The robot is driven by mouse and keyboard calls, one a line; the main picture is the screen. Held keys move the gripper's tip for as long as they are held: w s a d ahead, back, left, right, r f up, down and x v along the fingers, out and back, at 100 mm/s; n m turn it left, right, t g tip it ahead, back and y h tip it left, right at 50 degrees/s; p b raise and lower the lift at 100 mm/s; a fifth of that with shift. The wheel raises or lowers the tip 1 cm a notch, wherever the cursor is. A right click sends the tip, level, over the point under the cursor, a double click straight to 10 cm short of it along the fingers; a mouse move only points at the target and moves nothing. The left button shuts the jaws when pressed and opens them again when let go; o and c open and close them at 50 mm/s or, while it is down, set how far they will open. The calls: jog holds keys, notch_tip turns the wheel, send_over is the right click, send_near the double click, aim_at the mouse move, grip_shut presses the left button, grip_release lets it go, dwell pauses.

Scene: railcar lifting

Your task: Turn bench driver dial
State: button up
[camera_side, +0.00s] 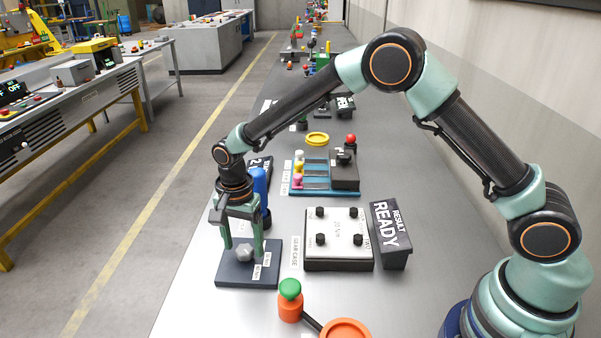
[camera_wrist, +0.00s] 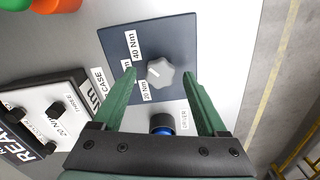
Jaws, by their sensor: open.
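The dial is a light grey lobed knob (camera_side: 244,252) on a dark blue plate (camera_side: 232,274) at the near left of the bench. In the wrist view the knob (camera_wrist: 160,73) sits on the plate (camera_wrist: 122,42), with a white label reading 40 Nm and a smaller Nm label on its left side. A short pale mark shows on the knob's face. My gripper (camera_side: 243,249) points down over the dial, and its green fingers are open. In the wrist view the fingertips (camera_wrist: 159,74) stand on either side of the knob, with gaps; contact does not show.
A blue-handled driver (camera_side: 260,186) stands just behind my gripper. A gear case (camera_side: 338,225) with black knobs and a READY sign (camera_side: 391,232) are to the right. A green-topped orange object (camera_side: 290,299) stands in front. Bare bench lies left of the plate.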

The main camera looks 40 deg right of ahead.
jog(key=shift+f, duration=0.45)
grip_shut()
